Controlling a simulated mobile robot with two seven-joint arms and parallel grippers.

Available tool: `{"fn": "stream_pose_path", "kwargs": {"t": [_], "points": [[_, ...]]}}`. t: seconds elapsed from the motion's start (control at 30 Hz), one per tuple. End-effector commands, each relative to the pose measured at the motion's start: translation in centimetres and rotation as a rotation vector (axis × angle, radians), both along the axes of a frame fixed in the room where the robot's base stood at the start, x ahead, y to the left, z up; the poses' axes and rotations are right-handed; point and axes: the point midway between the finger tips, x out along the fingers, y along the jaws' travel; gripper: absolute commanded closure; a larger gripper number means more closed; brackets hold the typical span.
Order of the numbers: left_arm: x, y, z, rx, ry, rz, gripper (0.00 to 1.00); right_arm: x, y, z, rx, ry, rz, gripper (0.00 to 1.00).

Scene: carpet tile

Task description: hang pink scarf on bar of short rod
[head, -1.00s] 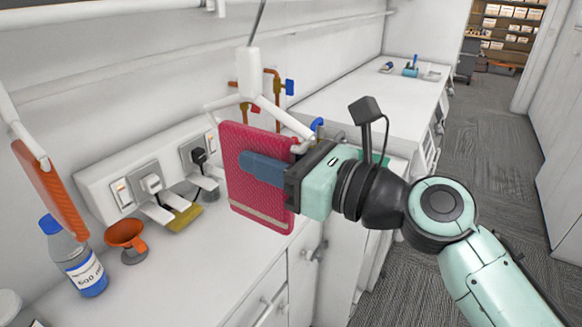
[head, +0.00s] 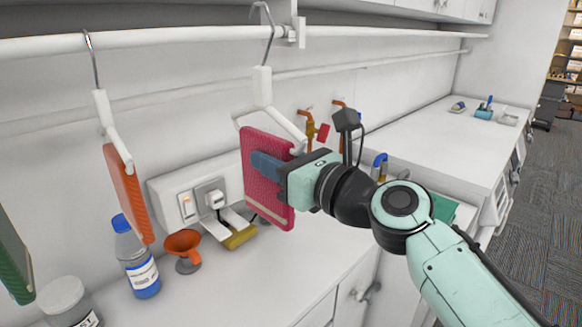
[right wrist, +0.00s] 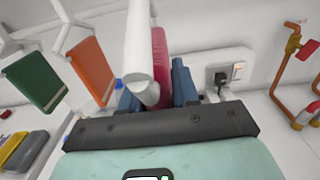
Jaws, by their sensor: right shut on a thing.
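The pink scarf (head: 255,195) hangs folded from a white hanger (head: 262,88) with a metal hook. My right gripper (head: 268,163) is shut on the scarf, its blue fingers on either side. The right wrist view also shows the pink scarf (right wrist: 160,60) between the fingers, partly behind the white hanger. A white rod (head: 190,38) runs along the wall. The hook top shows higher than the rod in the head view, with its shank crossing in front. I cannot tell whether hook and rod touch. My left gripper is not in view.
An orange scarf (head: 124,190) and a green scarf (head: 14,262) hang to the left. A bottle (head: 137,265), an orange funnel (head: 184,248) and a jar (head: 68,300) stand on the counter below. A white bracket (head: 297,30) is just right of the hook.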

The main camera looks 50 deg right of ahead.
Motion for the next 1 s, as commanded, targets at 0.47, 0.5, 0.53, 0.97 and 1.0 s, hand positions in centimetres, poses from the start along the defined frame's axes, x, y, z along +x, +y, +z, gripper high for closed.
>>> {"fn": "stream_pose_path", "kwargs": {"t": [0.47, 0.5, 0.53, 0.97, 1.0], "points": [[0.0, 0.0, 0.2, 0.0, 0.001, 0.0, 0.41, 5.8, -0.7, 0.0, 0.0, 0.0, -0.001, 1.0], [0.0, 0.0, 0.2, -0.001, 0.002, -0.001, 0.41, 6.3, -0.7, 0.0, 0.0, 0.0, -0.001, 1.0], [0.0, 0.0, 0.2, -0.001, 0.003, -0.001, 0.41, 6.6, -0.8, 0.0, 0.001, 0.0, 0.0, 1.0], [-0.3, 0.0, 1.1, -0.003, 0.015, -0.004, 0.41, 11.8, -1.3, 0.1, 0.001, -0.001, 0.0, 1.0], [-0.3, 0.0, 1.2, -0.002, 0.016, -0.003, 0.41, 12.3, -1.4, 0.1, 0.002, -0.001, 0.0, 1.0]]}}
